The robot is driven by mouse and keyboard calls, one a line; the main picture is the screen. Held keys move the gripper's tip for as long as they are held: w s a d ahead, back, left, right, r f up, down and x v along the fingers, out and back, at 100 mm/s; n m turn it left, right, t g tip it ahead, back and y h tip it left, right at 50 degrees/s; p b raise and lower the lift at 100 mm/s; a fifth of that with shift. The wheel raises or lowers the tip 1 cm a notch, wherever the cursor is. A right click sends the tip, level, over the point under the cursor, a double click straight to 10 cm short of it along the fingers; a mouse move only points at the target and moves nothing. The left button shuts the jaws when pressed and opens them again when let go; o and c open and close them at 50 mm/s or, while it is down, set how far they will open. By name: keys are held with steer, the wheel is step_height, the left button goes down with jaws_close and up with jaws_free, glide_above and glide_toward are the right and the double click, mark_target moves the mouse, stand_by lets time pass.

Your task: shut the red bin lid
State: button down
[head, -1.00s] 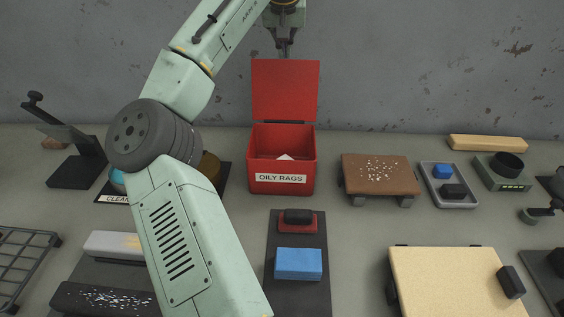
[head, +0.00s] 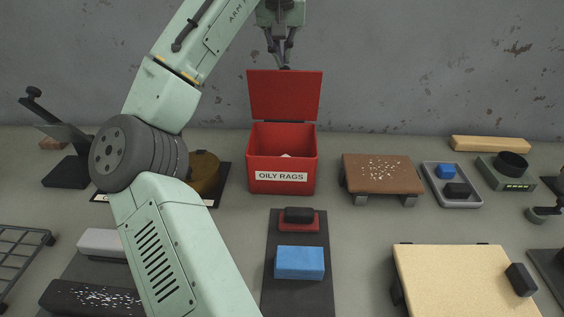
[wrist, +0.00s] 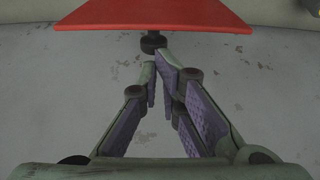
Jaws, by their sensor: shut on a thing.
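The red bin (head: 282,160), labelled OILY RAGS, stands at the back middle of the table in the head view, with something pale inside. Its red lid (head: 285,96) stands up open above the bin's back edge. The lid also fills the top of the wrist view (wrist: 150,14), with a small dark knob (wrist: 152,41) at its edge. My gripper (head: 285,66) is at the lid's top edge. In the wrist view its fingers (wrist: 160,68) come together at the knob, shut on it; the exact contact is partly hidden.
A brown board (head: 382,176) and a grey tray (head: 452,186) stand right of the bin. A dark mat with a blue block (head: 299,263) lies in front. A round brown container (head: 203,172) stands left. The grey wall (head: 400,60) is close behind.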

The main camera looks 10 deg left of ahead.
mark_target(286, 87)
steer(key=shift+g, duration=0.4)
steer(key=f, duration=0.5)
steer(key=shift+w+d, duration=0.1)
steer(key=shift+d, duration=0.2)
steer(key=shift+w+f, duration=0.6)
steer(key=shift+f, duration=0.15)
steer(key=c, duration=2.4)
jaws_free()
steer(key=shift+s+b, duration=0.1)
steer(key=shift+b, duration=0.2)
steer(key=shift+s+d+r, duration=0.1)
steer(key=shift+s+r, duration=0.25)
steer(key=shift+s, duration=0.2)
steer(key=shift+s+d+r+b, duration=0.25)
steer(key=shift+s+r+b, duration=0.05)
steer(key=shift+s, duration=0.3)
steer(key=shift+s+d, duration=0.25)
steer(key=shift+d, duration=0.15)
steer(key=shift+s+a, duration=0.25)
steer(key=shift+s, duration=0.3)
steer(key=shift+s+d+b, duration=0.2)
steer(key=shift+s+b, duration=0.1)
steer(key=shift+s, duration=1.65)
